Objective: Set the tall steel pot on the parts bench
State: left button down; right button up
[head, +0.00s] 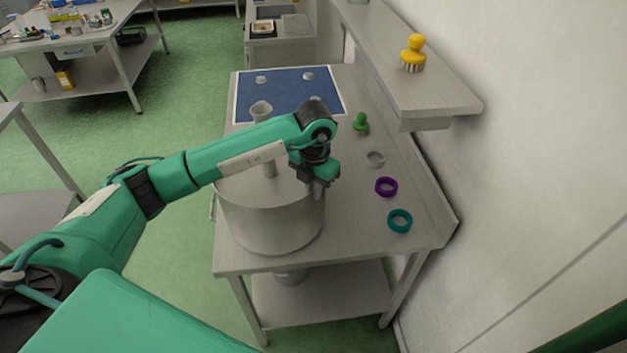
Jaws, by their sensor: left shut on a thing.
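The tall steel pot (265,222) is upright at the near left of the steel bench (350,235). My left gripper (318,188) is at the pot's right rim, pointing down and shut on the pot's edge; the exact grip is partly hidden by the gripper. My left arm crosses over the pot and hides part of its opening. I cannot tell whether the pot's base touches the bench top. My right gripper is not in view.
A blue mat (320,107) with several small pale items covers the bench's far end. A shelf (440,98) holds a yellow brush (413,53).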

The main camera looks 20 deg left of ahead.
pick_arm(q)
jog(key=c, duration=1.5)
grip_release()
jog(key=shift+r+b, duration=0.4)
jog(key=shift+r, duration=0.15)
jog(key=shift+s+d+r+b, duration=0.1)
jog(key=shift+r+b, duration=1.85)
jog(key=shift+r, duration=3.6)
jog(key=shift+f, duration=0.1)
